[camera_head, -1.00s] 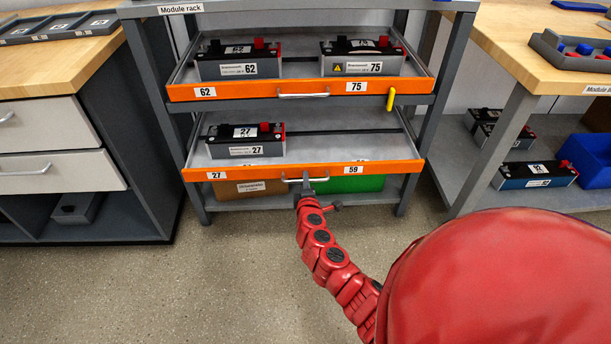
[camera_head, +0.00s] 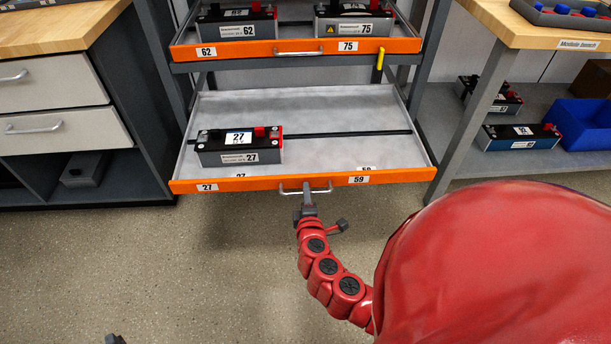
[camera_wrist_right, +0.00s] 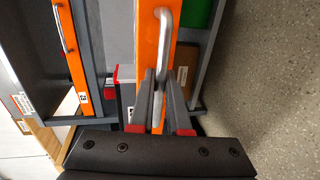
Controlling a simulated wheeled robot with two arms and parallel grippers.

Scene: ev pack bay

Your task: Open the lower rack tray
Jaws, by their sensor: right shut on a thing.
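The lower rack tray (camera_head: 335,112) is a grey tray with an orange front marked 27 and 59. It stands pulled well out of the rack, its floor largely exposed. A black battery module marked 27 (camera_head: 240,150) sits in its left part; the right part is empty. My right gripper (camera_head: 307,190) is shut on the tray's silver bar handle (camera_head: 324,190), at the middle of the front. In the right wrist view, the gripper's fingers (camera_wrist_right: 162,78) close on the handle (camera_wrist_right: 168,25). A small dark tip at the bottom left edge may be my left gripper (camera_head: 115,340).
The upper tray (camera_head: 230,51), holding modules 62 and 75, is set further back above, with a yellow tab (camera_head: 380,59) near its right end. A drawer cabinet (camera_head: 60,131) stands left and a workbench (camera_head: 540,37) right. The floor before the tray is clear.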

